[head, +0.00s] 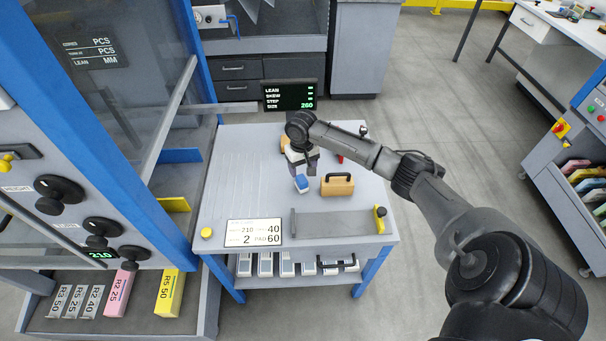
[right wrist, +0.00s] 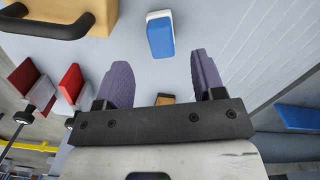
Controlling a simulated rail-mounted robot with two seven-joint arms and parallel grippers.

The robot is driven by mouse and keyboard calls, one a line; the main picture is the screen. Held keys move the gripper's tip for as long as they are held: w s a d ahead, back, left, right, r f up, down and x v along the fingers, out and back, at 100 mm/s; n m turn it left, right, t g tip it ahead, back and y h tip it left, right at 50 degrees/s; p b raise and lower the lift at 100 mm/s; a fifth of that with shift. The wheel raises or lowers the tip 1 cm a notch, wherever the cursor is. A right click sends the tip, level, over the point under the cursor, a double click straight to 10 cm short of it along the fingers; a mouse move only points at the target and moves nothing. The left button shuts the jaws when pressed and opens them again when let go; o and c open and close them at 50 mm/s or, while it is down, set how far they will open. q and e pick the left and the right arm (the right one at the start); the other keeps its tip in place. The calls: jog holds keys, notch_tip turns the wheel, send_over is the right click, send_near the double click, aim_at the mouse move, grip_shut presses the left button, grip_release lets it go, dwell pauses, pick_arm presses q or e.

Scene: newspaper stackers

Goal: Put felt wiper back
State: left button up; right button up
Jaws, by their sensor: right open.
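A small blue-and-white block (head: 302,184), which looks like the felt wiper, lies on the grey table (head: 240,150) near its middle. It also shows in the right wrist view (right wrist: 160,36), just beyond the fingertips and apart from them. My right gripper (head: 303,163) is above the table, right behind the block in the head view. In the right wrist view its two purple fingers (right wrist: 160,68) are spread with nothing held between them. My left gripper is not in either view.
A tan block with a black handle (head: 338,186) stands right of the wiper. A small display (head: 290,96) stands behind. The table's left part is clear.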

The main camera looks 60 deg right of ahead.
aim_at(302, 179)
jog(key=shift+w+r+p, duration=0.1)
jog(key=shift+r+p, duration=0.25)
jog(key=shift+r, duration=1.55)
